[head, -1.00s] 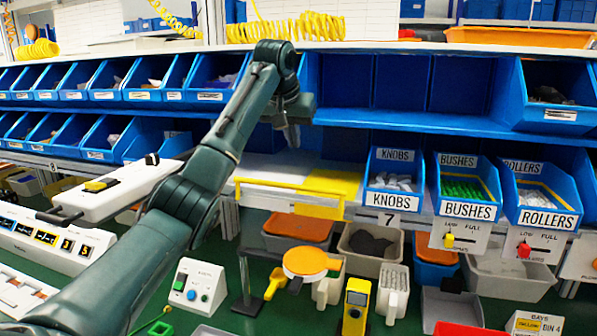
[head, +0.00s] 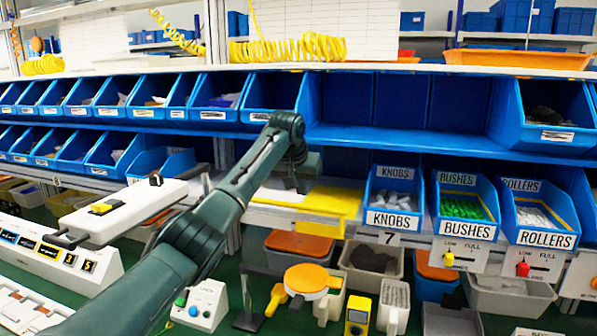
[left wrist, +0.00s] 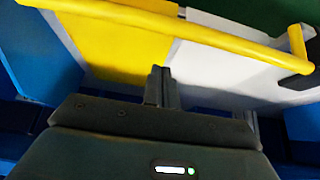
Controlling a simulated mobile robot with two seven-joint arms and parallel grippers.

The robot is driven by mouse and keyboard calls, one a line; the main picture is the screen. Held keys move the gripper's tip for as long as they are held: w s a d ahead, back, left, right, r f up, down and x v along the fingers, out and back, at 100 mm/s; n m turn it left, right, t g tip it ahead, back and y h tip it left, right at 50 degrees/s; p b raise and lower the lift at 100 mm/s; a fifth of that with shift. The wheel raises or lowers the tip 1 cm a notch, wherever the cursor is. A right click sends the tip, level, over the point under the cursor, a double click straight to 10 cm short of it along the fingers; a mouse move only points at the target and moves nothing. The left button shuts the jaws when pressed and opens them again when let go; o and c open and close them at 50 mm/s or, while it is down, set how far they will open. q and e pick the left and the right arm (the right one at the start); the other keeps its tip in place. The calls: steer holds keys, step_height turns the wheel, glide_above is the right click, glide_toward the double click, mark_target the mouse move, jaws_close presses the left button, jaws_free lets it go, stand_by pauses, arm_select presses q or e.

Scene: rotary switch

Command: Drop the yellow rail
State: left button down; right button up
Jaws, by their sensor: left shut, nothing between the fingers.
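The yellow rail (head: 280,204) runs along the front edge of the pale shelf board below the blue bins, left of the KNOBS bin. It also shows in the left wrist view (left wrist: 215,38) as a long bar crossing the upper part, with a bent end at the right. My left gripper (head: 300,188) is low over the board, close to the rail in the head view. Its fingers are shut and empty in the left wrist view (left wrist: 160,86), with the rail apart from the tips. Contact with the board cannot be told. My right gripper is out of view.
The KNOBS bin (head: 393,204) and BUSHES bin (head: 461,211) stand just right of the board, with the ROLLERS bin (head: 541,218) beyond. Blue bins line the shelf above.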

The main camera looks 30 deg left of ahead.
mark_target(294, 206)
arm_select(q)
steer(key=shift+s+d+f, duration=0.15)
steer(key=shift+s+d, duration=0.05)
steer(key=shift+s, duration=0.75)
steer(key=shift+s+d+f, duration=0.1)
steer(key=shift+s+d, duration=0.1)
steer(key=shift+s, duration=0.7)
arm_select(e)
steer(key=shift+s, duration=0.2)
arm_select(q)
steer(key=shift+f, duration=0.1)
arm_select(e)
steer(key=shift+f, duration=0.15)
arm_select(q)
steer(key=shift+f+t+b, duration=0.1)
steer(key=shift+t+b, duration=0.3)
steer(key=shift+s+t, duration=0.25)
steer(key=shift+t, duration=0.05)
steer(key=shift+t+b, duration=0.4)
steer(key=shift+b, duration=0.15)
steer(key=shift+s+d+t+y+b, duration=0.1)
steer(key=shift+s+t+y+b, duration=0.15)
steer(key=shift+t+y+b, duration=0.2)
steer(key=shift+s+t+b, duration=0.2)
steer(key=shift+t+b, duration=0.15)
steer(key=shift+b, duration=0.1)
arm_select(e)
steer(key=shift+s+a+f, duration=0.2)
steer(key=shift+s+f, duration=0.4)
